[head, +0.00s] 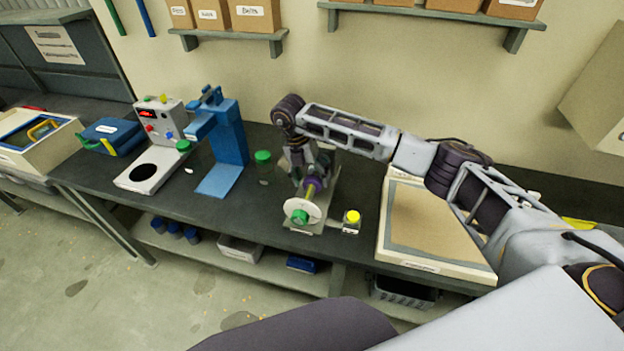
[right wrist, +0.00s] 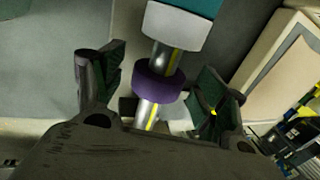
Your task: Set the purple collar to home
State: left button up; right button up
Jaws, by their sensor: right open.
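The purple collar (head: 314,186) sits on a shaft of a bench-top machine, behind a white disc (head: 303,210) with a green hub (head: 299,217). In the right wrist view the purple collar (right wrist: 159,84) rings a metal shaft with a yellow stripe (right wrist: 149,112). A white cylindrical part (right wrist: 176,28) is further along that shaft, with a clear gap to the collar. My right gripper (head: 309,176) is over the shaft. It is open, with one finger on each side of the collar (right wrist: 160,68) and visible gaps. My left gripper is out of view.
A small box with a yellow button (head: 352,217) stands right of the machine. A green-capped jar (head: 263,158) and a blue press (head: 229,140) stand left. A framed tan board (head: 428,220) lies to the right. A shelf with boxes (head: 228,34) hangs above.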

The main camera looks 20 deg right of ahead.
jog(key=v, duration=1.1)
jog(key=shift+c, duration=0.5)
